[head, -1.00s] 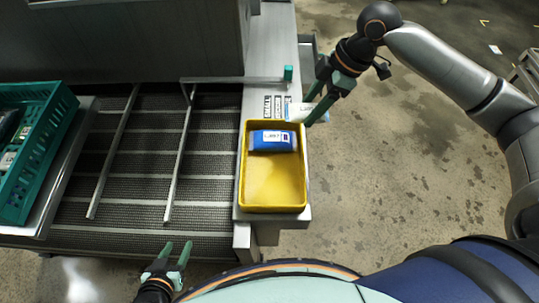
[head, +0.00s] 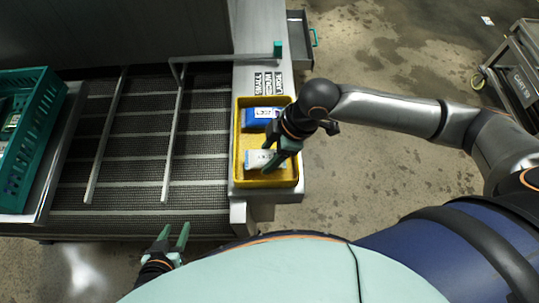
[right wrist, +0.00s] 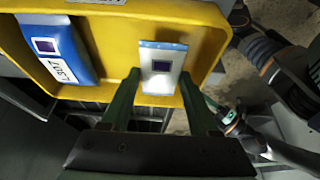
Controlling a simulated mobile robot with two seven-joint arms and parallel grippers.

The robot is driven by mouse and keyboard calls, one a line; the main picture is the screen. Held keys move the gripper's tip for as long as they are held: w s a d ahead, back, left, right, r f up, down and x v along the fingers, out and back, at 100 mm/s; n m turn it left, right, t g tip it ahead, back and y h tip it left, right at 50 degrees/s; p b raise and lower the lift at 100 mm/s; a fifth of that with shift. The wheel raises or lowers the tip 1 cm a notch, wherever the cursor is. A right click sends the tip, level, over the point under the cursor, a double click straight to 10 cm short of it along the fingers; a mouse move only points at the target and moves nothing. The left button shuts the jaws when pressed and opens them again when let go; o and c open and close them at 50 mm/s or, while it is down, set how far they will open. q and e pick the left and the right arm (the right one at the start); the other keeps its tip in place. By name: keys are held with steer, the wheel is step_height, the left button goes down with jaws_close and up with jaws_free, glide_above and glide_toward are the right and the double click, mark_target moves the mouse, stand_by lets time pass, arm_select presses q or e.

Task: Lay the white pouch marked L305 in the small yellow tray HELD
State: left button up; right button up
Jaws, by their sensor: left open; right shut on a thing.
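The white pouch (head: 258,157) is in the lower part of the small yellow tray (head: 236,168), in the head view. My right gripper (head: 274,165) reaches down over the tray and is shut on this pouch, partly covering it. In the right wrist view the pouch (right wrist: 162,62) lies between the two fingertips (right wrist: 160,88), within the tray outline; its number is not readable there. I cannot tell whether it touches the tray floor. My left gripper (head: 174,238) is open and empty, at the bottom of the head view.
A blue and white pouch marked L307 (right wrist: 65,52) lies in the tray's upper part in the head view (head: 260,115), apart from the white one. A mesh conveyor (head: 140,150) with metal rails is left of the tray. A green crate (head: 40,140) stands far left.

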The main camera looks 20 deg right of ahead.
steer(key=shift+f, duration=1.1)
steer(key=o, duration=1.4)
steer(key=shift+f, duration=0.1)
steer(key=shift+c, duration=0.2)
steer(key=p+v, duration=0.1)
steer(key=v, duration=1.1)
